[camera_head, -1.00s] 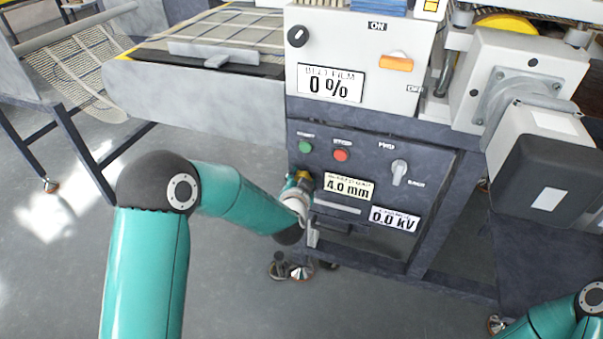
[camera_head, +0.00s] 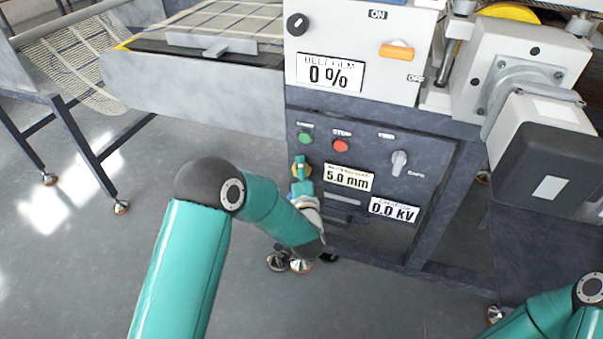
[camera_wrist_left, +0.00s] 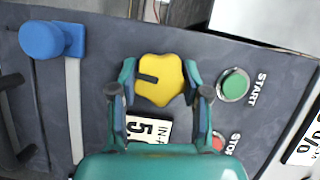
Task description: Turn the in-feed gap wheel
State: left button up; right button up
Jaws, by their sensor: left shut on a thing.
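The in-feed gap wheel is a yellow lobed knob (camera_wrist_left: 160,80) on the dark panel, with a dark pointer mark on its face. My left gripper (camera_wrist_left: 161,92) is closed around it, with one finger on each side. In the head view the left gripper (camera_head: 301,178) is at the panel's left edge and covers most of the wheel. The gap display (camera_head: 349,177) beside it reads 5.0 mm; it is partly covered in the left wrist view (camera_wrist_left: 148,130). Only part of my right arm shows at the lower right; its gripper is out of view.
The green start button (camera_head: 305,137) and red stop button (camera_head: 340,145) sit close above the wheel. A selector switch (camera_head: 399,160) and the 0.0 kV display (camera_head: 394,210) are to the right. A blue knob (camera_wrist_left: 42,40) stands out near the wheel in the wrist view.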

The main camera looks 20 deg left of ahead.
pick_arm(q)
jog(key=shift+d+f+m+t+b, duration=0.15)
jog(key=shift+m+t+b, duration=0.1)
jog(key=shift+m, duration=0.35)
jog(key=shift+d+f+m+t+b, duration=0.15)
jog(key=shift+m+t, duration=0.1)
jog(key=shift+m, duration=0.35)
jog(key=o, duration=1.1)
jog(key=shift+o, duration=0.3)
jog(key=shift+a+r, duration=0.1)
jog(key=shift+a, duration=0.05)
jog(key=v, duration=1.2)
